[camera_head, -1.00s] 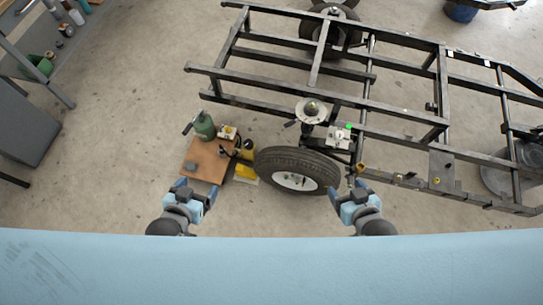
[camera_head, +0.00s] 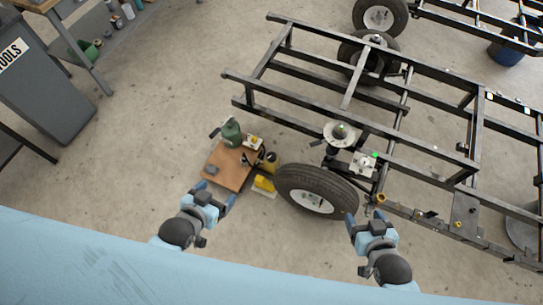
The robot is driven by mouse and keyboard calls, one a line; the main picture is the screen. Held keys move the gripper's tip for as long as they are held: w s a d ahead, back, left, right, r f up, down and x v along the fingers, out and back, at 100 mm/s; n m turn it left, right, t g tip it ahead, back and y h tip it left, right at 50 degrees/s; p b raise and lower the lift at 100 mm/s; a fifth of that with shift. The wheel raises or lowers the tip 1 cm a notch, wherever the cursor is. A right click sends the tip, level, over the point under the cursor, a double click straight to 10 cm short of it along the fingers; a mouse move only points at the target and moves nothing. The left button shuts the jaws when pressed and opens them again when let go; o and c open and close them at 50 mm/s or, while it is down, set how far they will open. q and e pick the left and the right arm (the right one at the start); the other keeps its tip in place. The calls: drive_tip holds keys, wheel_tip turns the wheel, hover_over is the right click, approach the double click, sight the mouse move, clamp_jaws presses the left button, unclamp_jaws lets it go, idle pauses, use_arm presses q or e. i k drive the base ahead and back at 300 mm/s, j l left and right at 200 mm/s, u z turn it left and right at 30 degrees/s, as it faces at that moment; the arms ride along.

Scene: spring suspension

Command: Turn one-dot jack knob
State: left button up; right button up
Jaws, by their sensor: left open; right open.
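A white box with a dark knob-like part (camera_head: 364,164) and a green light beside it sits at the chassis frame, behind the wheel. Another white box with a yellow part (camera_head: 254,143) sits at the back of the brown board. Dot marks are too small to read, so I cannot tell which is the one-dot jack. My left gripper (camera_head: 214,194) is open and empty, in front of the brown board. My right gripper (camera_head: 366,215) is open and empty, just right of the wheel and in front of the chassis; both are apart from the white boxes.
A black tyre with a white hub (camera_head: 316,190) stands between my grippers. The dark chassis frame (camera_head: 340,105) fills the right. Left-hand floor is clear up to a grey tool cabinet (camera_head: 40,80).

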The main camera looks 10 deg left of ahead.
sight(270, 156)
drive_tip(key=i+j, duration=0.1)
drive_tip(key=j, duration=0.3)
drive_tip(key=i+j, duration=0.1)
drive_tip(key=j, duration=0.7)
drive_tip(key=i+j, duration=0.15)
drive_tip(key=j, duration=0.25)
drive_tip(key=j+z, duration=0.15)
drive_tip(key=z, duration=0.25)
drive_tip(key=j+z, duration=0.2)
drive_tip(key=z, duration=0.15)
drive_tip(key=j+z, duration=0.15)
drive_tip(key=z, duration=0.25)
drive_tip(key=i+l+z, duration=0.1)
drive_tip(key=i+z, duration=0.4)
drive_tip(key=z, duration=0.2)
